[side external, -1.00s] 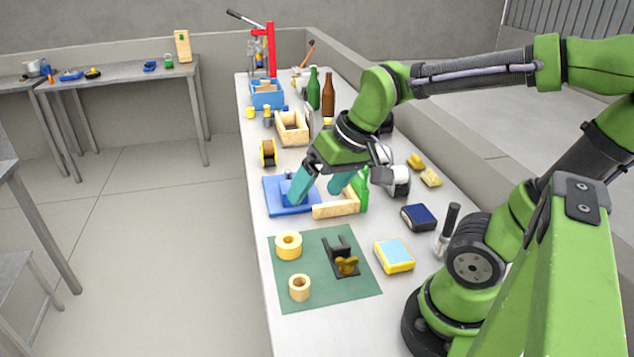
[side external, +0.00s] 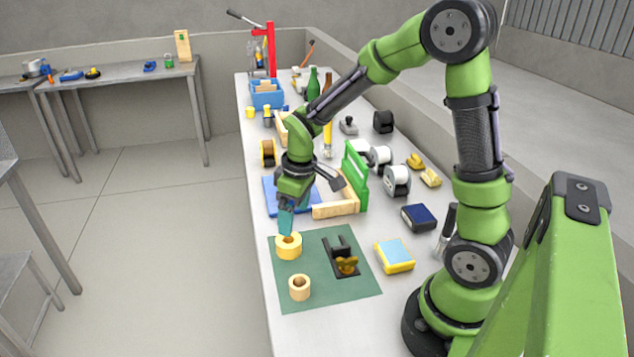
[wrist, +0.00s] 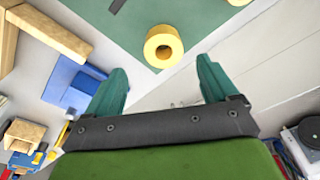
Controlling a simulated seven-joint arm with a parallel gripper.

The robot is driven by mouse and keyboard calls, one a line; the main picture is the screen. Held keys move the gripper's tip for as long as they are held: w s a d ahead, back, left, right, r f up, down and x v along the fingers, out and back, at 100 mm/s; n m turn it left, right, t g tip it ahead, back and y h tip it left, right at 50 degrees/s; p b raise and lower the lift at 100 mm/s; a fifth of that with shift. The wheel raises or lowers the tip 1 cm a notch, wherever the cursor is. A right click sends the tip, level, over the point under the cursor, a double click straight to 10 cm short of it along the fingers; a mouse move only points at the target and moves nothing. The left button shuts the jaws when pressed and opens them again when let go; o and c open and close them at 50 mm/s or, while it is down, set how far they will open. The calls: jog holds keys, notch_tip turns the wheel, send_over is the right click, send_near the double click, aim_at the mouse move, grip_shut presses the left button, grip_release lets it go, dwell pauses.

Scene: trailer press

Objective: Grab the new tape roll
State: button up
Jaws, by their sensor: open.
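Two tape rolls stand on the green mat (side external: 325,293). The thicker yellow roll (side external: 289,247) is at the mat's far left, and a smaller, paler roll (side external: 300,289) is nearer the front. The thicker one looks like the new roll. My gripper (side external: 287,228) points down just above the thicker roll; its fingers overlap the roll's far edge in the side view, and contact cannot be told. In the wrist view my gripper (wrist: 163,75) is open, with the thicker roll (wrist: 163,47) ahead of and between the fingertips. Nothing is held.
A black holder (side external: 341,258) with a brown knob is on the mat, right of the rolls. A blue tray (side external: 271,195) and wooden block (side external: 335,209) lie behind. A yellow-and-blue box (side external: 394,256) is to the right.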

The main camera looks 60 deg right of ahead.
aim_at(288, 240)
notch_tip(288, 240, down, 3)
jog(key=shift+w+a+f, duration=0.1)
jog(key=shift+w+f, duration=0.05)
jog(key=shift+f, duration=0.05)
jog(key=shift+w+a+f, duration=0.1)
jog(key=shift+w+f, duration=0.1)
jog(key=shift+f, duration=0.65)
jog(key=shift+w+a+f, duration=0.1)
jog(key=shift+w+f, duration=0.1)
jog(key=shift+f, duration=0.7)
jog(key=shift+w+a+f, duration=0.1)
jog(key=shift+w+f, duration=0.1)
jog(key=shift+f, duration=0.65)
jog(key=shift+c, duration=0.5)
jog(key=c, duration=1)
